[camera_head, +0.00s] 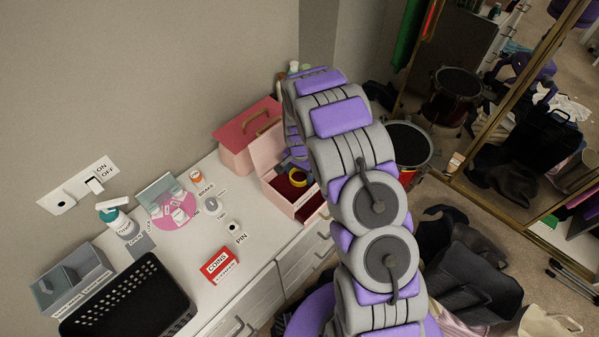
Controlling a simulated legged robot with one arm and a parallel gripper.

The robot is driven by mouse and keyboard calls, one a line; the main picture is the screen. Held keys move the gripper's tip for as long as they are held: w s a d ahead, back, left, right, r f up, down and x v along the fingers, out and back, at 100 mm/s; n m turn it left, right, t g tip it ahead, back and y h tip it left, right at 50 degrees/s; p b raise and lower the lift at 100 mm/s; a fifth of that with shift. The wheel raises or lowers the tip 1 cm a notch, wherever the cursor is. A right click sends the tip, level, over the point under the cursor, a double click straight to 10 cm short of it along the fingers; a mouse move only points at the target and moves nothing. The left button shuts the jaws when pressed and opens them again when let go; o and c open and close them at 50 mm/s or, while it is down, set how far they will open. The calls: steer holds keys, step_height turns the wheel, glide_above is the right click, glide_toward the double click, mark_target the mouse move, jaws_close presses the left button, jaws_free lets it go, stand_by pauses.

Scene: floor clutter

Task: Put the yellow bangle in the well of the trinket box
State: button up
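The trinket box (281,192) is a small open pink box with a dark red lining, standing at the right end of the white counter. The yellow bangle (297,178) shows at the box's opening, over the red lining. I cannot tell whether it rests on the lining or hangs just above it. My gripper (297,163) is right at the bangle, over the box's back right part. My own arm hides most of the gripper and the box's right side. Whether the fingers are open or shut on the bangle does not show.
A larger pink case (246,134) with a handle stands just behind the trinket box. A red coins box (220,266), a pink round mat (173,210), a pump bottle (121,222) and a black basket (130,305) are further left. Bags crowd the floor at right.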

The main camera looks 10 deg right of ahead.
steer(key=o, duration=0.3)
steer(key=shift+r, duration=0.1)
steer(key=s+d+r+n+p, duration=0.1)
steer(key=s+r, duration=0.3)
steer(key=r, duration=0.6)
steer(key=s+r+n, duration=0.1)
steer(key=s+r, duration=0.2)
steer(key=r, duration=0.8)
steer(key=s+r+n, duration=0.2)
steer(key=s+r, duration=0.2)
steer(key=s, duration=0.7)
steer(key=s+r+n+g, duration=0.1)
steer(key=s+r, duration=0.3)
steer(key=s, duration=0.6)
steer(key=s+r+n, duration=0.4)
steer(key=s, duration=0.7)
steer(key=shift+s+a+g, duration=0.35)
steer(key=shift+a+g, duration=0.05)
